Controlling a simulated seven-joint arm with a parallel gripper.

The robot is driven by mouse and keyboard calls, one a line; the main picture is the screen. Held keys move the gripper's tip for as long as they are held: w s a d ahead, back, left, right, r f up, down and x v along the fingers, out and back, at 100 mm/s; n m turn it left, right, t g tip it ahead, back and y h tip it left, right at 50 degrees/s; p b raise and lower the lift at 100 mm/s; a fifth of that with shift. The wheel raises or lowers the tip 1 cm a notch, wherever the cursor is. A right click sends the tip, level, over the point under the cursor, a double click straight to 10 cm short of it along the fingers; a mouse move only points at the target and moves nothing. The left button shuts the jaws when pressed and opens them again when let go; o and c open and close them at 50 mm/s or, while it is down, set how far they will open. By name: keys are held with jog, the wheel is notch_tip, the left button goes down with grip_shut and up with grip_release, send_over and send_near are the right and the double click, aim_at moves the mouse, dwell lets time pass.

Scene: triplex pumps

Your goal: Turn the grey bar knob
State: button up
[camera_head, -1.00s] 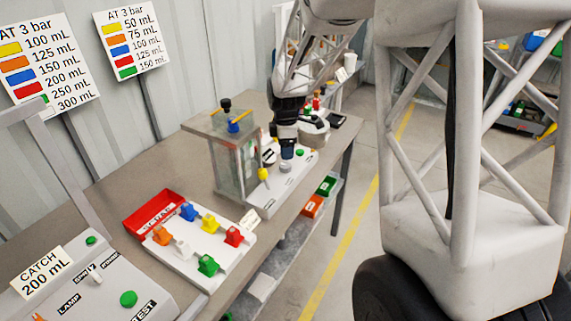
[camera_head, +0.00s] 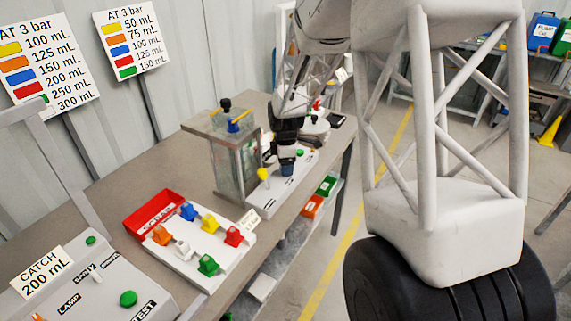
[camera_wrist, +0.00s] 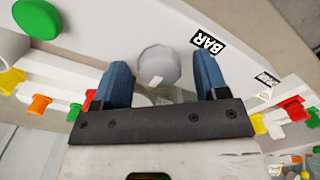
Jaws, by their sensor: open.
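The grey bar knob (camera_wrist: 158,64) is round with a small white mark, and sits on a white panel beside a black "BAR" label (camera_wrist: 207,44) in the wrist view. My gripper (camera_wrist: 162,72) is open. Its two blue fingers stand to the left and right of the knob, with a gap on each side, and it holds nothing. I cannot tell how far the fingertips are above the panel. In the head view my gripper (camera_head: 286,166) is over the white panel (camera_head: 288,184) beside the clear tank, and it hides the knob there.
A green button (camera_wrist: 38,18) is at the upper left of the wrist view. The clear tank (camera_head: 236,166) stands just left of my gripper in the head view. A white board (camera_head: 187,243) with several coloured pieces and a red tray (camera_head: 153,212) lie nearer on the bench.

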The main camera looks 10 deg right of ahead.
jog(key=c, duration=0.9)
